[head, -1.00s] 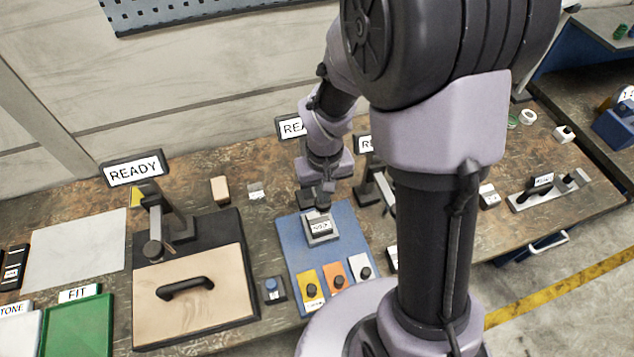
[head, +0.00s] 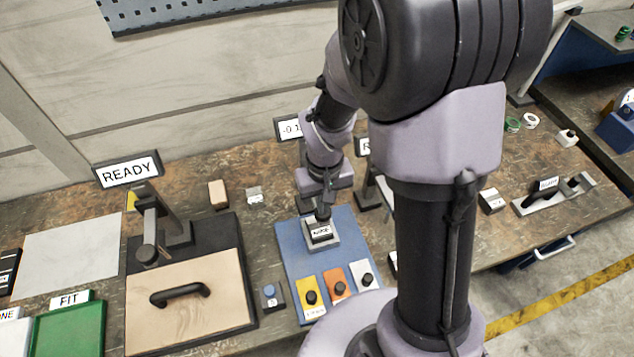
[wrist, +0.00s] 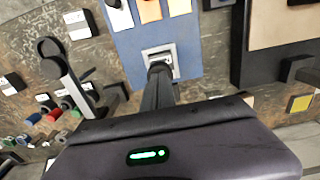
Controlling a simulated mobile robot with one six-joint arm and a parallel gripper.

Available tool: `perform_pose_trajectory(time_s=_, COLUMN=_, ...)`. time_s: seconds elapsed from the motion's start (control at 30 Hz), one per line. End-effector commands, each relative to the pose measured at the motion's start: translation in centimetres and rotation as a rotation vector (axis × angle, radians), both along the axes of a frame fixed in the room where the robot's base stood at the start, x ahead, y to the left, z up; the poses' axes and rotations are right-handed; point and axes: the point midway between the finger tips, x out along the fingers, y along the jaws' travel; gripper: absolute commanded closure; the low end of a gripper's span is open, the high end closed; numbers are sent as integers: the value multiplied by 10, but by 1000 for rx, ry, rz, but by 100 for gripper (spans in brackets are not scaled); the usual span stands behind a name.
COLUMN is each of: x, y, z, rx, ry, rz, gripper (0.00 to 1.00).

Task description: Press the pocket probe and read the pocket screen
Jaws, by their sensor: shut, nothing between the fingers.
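The pocket block (head: 322,236) is a small grey square piece with a white label, on the blue mat (head: 288,243). It also shows in the wrist view (wrist: 148,54). My gripper (head: 323,214) is shut and empty, pointing down with its tips at the block; they cover part of it in the wrist view (wrist: 160,68). Whether the tips press it is hard to see. A screen (head: 288,129) behind my arm shows "-0.1"; my arm hides the rest of its text.
Yellow, orange and white blocks with black knobs (head: 338,288) line the mat's front edge. A wooden board with a black handle (head: 180,294) and a "READY" screen (head: 128,172) stand left. A small blue button (head: 269,291) sits beside the mat. A stand (head: 372,190) is close right of my gripper.

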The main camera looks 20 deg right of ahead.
Motion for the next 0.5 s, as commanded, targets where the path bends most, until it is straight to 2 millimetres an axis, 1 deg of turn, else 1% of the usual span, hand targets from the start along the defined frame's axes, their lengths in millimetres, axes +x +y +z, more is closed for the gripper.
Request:
perform_pose_trajectory(time_s=0.33, x=-1, y=0, z=2, rx=0, ry=2, rz=0, gripper=100)
perform_pose_trajectory(time_s=0.5, x=-1, y=0, z=19, rx=0, ry=1, rz=0, gripper=100)
